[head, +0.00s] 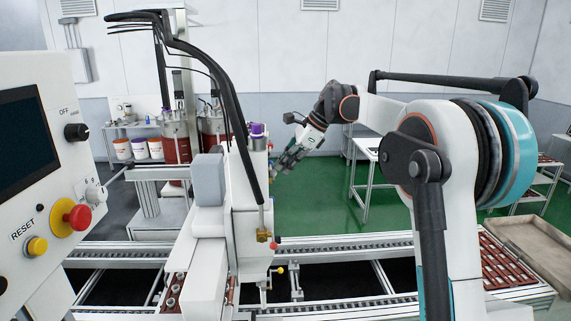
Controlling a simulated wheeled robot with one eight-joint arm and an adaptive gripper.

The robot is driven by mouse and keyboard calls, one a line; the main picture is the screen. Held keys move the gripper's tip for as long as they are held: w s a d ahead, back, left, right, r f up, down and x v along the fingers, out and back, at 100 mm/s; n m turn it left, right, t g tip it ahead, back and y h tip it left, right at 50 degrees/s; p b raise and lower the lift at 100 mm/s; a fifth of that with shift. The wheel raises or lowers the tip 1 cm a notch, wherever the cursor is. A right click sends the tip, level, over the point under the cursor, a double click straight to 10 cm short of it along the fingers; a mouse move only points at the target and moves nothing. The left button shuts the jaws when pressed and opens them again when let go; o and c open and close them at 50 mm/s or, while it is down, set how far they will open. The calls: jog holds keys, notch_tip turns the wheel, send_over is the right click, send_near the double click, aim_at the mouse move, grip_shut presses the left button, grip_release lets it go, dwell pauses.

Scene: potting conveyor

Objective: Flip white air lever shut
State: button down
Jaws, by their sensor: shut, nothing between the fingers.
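My gripper (279,169) is shut and empty. It hangs in the middle of the head view, pointing down and left, close to the right side of the white machine column (244,190). A brass fitting (263,235) with a red knob sits lower on that column, below my gripper. I cannot pick out a white air lever for certain. The side of the column facing my gripper is largely turned from view, and details there are too small to tell. Whether the fingers touch anything there cannot be told.
A control panel (40,170) with a red stop button (77,216) fills the left. A conveyor (335,250) runs across below my gripper. Black hoses (215,75) arch over the column. A white table (368,170) stands behind on open green floor.

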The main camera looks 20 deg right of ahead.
jog(key=shift+r+p, duration=0.5)
jog(key=shift+r, duration=0.3)
